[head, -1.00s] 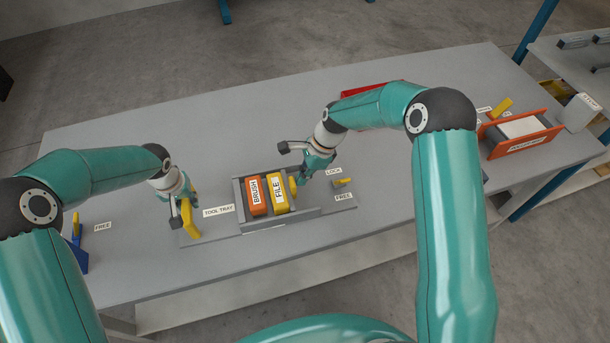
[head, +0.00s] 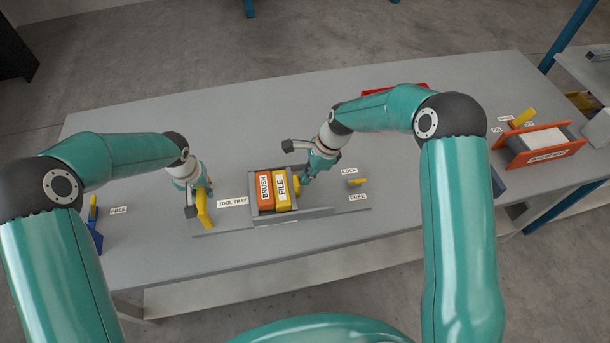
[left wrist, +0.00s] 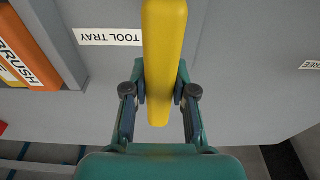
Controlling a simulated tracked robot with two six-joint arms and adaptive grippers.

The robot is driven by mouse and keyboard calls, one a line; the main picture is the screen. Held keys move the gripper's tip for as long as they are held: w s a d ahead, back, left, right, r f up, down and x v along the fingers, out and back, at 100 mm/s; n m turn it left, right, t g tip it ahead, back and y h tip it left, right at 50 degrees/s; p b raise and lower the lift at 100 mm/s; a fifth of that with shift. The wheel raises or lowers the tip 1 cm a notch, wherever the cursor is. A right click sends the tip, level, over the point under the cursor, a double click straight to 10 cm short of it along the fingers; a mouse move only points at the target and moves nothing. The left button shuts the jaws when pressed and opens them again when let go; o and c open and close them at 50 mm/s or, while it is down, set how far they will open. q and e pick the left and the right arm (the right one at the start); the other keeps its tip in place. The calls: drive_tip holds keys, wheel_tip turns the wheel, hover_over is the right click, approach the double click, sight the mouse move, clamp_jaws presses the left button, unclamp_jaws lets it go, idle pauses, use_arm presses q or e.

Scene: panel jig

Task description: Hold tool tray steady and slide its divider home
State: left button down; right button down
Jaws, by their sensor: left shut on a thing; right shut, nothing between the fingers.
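The tool tray (head: 318,212) is a grey open tray on the bench, holding an orange BRUSH block (head: 265,187) and a yellow FILE block (head: 282,188) side by side near its left wall. My left gripper (head: 199,198) is shut on the upright yellow handle (head: 204,211) left of the tray; the handle (left wrist: 164,50) stands between the fingers in the left wrist view. My right gripper (head: 304,181) is shut and empty, close against the yellow knob (head: 297,186) right of the FILE block. The divider itself is mostly hidden; contact at the knob is unclear.
A small yellow latch (head: 356,182) sits right of the tray between LOCK and FREE labels. A blue fixture (head: 95,232) is at far left. An orange-sided box (head: 540,147) is at the right.

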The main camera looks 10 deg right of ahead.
use_arm(q)
drive_tip(key=shift+s+d+f, duration=0.15)
drive_tip(key=shift+d+f, duration=0.05)
use_arm(e)
drive_tip(key=d, duration=0.3)
drive_tip(key=shift+d, duration=0.4)
use_arm(q)
drive_tip(key=shift+a, duration=0.15)
use_arm(e)
drive_tip(key=v, duration=0.9)
drive_tip(key=shift+r, duration=0.45)
use_arm(q)
drive_tip(key=shift+a, duration=0.1)
drive_tip(key=c, duration=1.2)
unclamp_jaws()
drive_tip(key=shift+w+r, duration=0.15)
drive_tip(key=shift+w, duration=0.05)
drive_tip(key=o, duration=0.3)
drive_tip(key=shift+o, duration=0.2)
